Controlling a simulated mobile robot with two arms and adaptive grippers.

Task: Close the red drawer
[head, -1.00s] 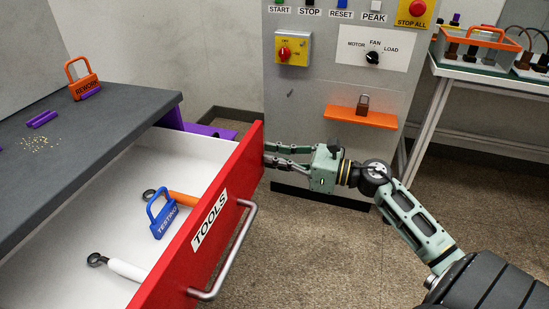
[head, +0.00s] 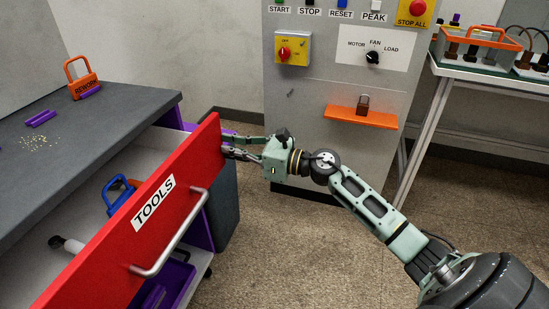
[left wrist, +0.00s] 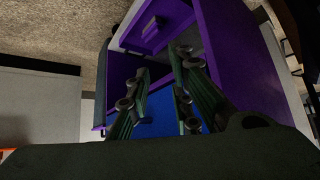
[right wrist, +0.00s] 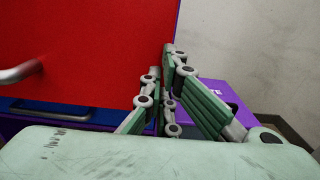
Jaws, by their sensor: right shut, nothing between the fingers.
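The red drawer (head: 108,240), labelled TOOLS and fitted with a metal bar handle (head: 180,243), stands partly out of the workbench. In the head view my right gripper (head: 224,148) is at the far right edge of its red front, shut and empty. In the right wrist view the fingertips (right wrist: 165,62) are beside the red front (right wrist: 85,50); contact is hard to tell. My left gripper (left wrist: 162,66) shows only in the left wrist view, fingers apart, facing purple and blue surfaces. Inside the drawer are a blue TESTING padlock (head: 117,192) and a white-handled tool (head: 70,246).
The dark workbench top (head: 95,130) holds an orange REWORK padlock (head: 82,86) and purple pieces. A purple drawer (head: 178,283) stands open below the red one. A grey control cabinet (head: 310,100) is behind my right gripper. Floor is clear at the right.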

